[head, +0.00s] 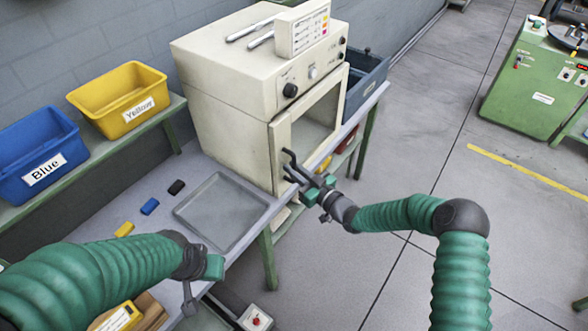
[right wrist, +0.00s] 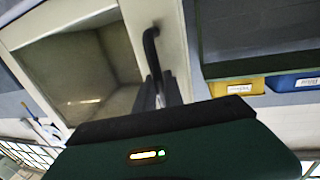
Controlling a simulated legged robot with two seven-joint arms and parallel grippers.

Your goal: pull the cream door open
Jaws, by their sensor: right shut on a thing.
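The cream door (head: 282,150) is on the front of the cream cabinet (head: 225,105), framing a large opening or window through which the inside shows. I cannot tell how far it stands from the cabinet. In the right wrist view, a dark curved handle (right wrist: 151,45) is on the cream door (right wrist: 171,42). My right gripper (head: 291,166) is at the door's left strip, shut on the handle; its fingers (right wrist: 164,92) show there, partly hidden by its own body. My left gripper (head: 189,297) hangs low in front of the bench, away from the door; its jaw opening is unclear.
A grey tray (head: 262,206) and small yellow, blue and black blocks lie on the bench left of the cabinet. Blue (head: 14,178) and yellow (head: 85,99) bins stand on a shelf at left. Open floor lies at right, before a green machine (head: 530,85).

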